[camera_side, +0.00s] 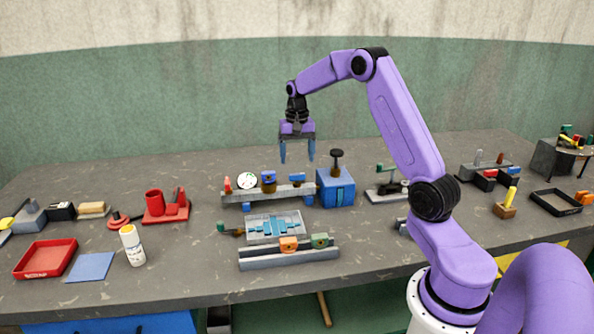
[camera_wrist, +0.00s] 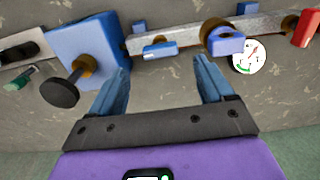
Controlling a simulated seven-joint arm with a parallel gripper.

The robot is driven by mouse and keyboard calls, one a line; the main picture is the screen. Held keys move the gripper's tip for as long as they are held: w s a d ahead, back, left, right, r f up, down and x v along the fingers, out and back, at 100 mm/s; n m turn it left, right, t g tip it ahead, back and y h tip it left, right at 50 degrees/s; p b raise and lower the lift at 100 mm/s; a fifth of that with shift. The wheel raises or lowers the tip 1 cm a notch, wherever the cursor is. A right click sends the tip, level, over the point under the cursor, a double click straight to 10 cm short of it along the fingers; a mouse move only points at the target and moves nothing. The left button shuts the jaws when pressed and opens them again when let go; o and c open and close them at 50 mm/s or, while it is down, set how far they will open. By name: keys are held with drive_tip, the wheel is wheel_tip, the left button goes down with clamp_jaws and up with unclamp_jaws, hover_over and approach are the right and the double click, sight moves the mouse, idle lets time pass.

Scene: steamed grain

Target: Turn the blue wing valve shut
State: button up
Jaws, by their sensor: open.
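A grey pipe bar (camera_side: 282,192) lies on the bench and also crosses the top of the wrist view (camera_wrist: 184,34). A blue handle on a brass fitting (camera_side: 269,179), likely the wing valve, stands on it beside a white dial gauge (camera_side: 248,181); the handle also shows in the wrist view (camera_wrist: 228,45). A second, smaller blue piece (camera_side: 297,178) sits on the bar to its right, also seen in the wrist view (camera_wrist: 160,50). My gripper (camera_side: 297,158) hangs above the bar, pointing down. Its blue fingers (camera_wrist: 160,68) are apart with nothing between them.
A blue box (camera_side: 335,190) with a black knob (camera_side: 337,155) stands at the bar's right end, close to my fingers. A red piece (camera_side: 228,185) is at the left end. A grey fixture (camera_side: 288,256) lies in front. Bare bench lies behind the bar.

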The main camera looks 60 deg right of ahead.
sight(297, 174)
wheel_tip(297, 174, down, 6)
drive_tip(key=shift+r, duration=0.15)
idle(0.3)
drive_tip(key=c, duration=1)
drive_tip(key=shift+c, duration=0.2)
